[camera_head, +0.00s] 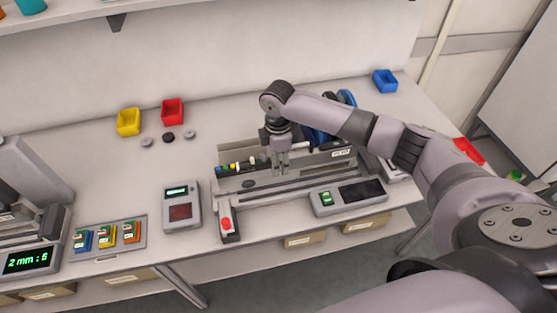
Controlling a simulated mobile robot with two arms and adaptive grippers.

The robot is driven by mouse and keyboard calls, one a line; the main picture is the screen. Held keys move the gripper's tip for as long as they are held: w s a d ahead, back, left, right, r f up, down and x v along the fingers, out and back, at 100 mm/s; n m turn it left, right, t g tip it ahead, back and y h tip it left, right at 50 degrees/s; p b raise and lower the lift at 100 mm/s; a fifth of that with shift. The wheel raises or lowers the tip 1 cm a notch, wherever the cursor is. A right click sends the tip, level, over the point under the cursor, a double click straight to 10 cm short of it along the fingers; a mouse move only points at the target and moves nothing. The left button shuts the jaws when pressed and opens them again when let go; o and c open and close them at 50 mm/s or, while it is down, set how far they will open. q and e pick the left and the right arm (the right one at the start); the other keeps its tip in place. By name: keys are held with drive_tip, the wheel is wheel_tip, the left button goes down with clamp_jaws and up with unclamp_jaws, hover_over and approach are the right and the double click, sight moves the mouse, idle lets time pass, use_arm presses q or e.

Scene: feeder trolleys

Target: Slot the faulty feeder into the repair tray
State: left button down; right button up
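My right gripper (280,170) points down over a long grey bench fixture (260,193) at the middle of the worktop. Its two fingers look close together at a grey, feeder-like bar with a white label (343,153) along the fixture's back. I cannot tell whether they hold it. A red button (226,224) sits at the fixture's front left. Which part is the faulty feeder or the repair tray is not clear from this view. The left gripper is not in view.
A box with a small screen (181,207) and a tray of coloured modules (108,254) lie left of the fixture. Yellow (129,122), red (173,111) and blue (384,81) bins stand behind. Blue reels (346,98) stand behind my wrist. The back-left worktop is clear.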

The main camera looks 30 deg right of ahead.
drive_tip(key=shift+o, duration=0.4)
drive_tip(key=shift+d, duration=0.1)
wheel_tip(320, 180, up, 12)
idle(0.3)
